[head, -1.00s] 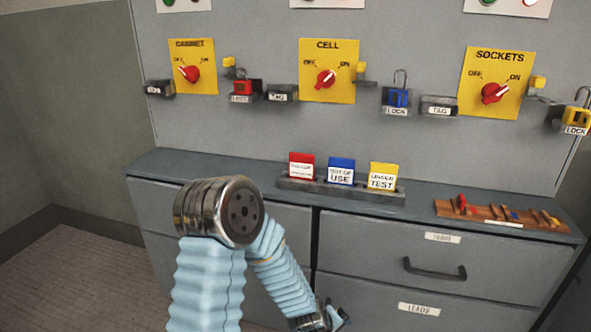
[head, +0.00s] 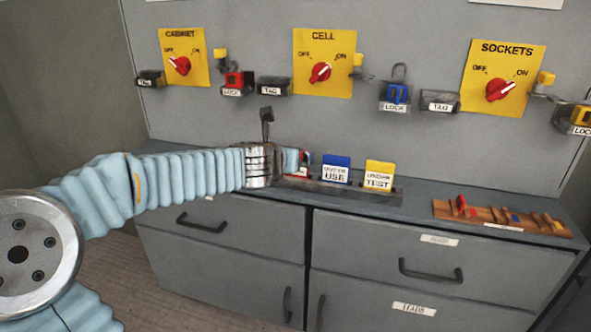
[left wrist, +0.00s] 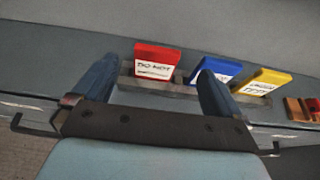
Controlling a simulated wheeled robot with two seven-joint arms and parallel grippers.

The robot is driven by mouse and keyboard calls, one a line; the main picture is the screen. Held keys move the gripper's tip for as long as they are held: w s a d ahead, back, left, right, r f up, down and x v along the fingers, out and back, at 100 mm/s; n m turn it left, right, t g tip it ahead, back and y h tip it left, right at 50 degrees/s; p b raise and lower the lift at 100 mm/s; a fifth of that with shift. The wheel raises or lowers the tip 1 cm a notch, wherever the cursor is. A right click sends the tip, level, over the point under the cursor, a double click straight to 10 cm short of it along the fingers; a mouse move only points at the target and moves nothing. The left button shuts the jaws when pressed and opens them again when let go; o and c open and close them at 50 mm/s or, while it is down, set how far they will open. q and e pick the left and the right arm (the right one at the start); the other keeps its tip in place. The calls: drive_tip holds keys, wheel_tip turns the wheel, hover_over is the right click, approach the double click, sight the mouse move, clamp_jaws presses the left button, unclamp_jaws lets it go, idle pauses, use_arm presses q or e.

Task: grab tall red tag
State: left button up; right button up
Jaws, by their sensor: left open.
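The tall red tag (left wrist: 157,60) has a white label and stands upright in the tag rack on the counter. In the head view only a sliver of the red tag (head: 304,158) shows behind my left gripper (head: 292,158). In the left wrist view my left gripper (left wrist: 155,82) is open, with one blue finger to the left of the red tag and the other to its right, in front of the blue tag (left wrist: 213,70). The fingers do not touch the red tag as far as I can see. My right gripper is in neither view.
The blue tag and a yellow tag (head: 379,175) share the rack (head: 398,197). A wooden board with small coloured pieces (head: 480,218) lies on the counter at right. Yellow switch panels and small lock and tag holders are on the wall above.

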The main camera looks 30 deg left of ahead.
use_arm(q)
drive_tip(key=b+x, duration=0.1)
drive_tip(key=x, duration=0.7)
drive_tip(key=shift+a+f, duration=0.1)
drive_tip(key=shift+a, duration=0.05)
drive_tip(key=c, duration=1)
drive_tip(key=shift+o, duration=0.2)
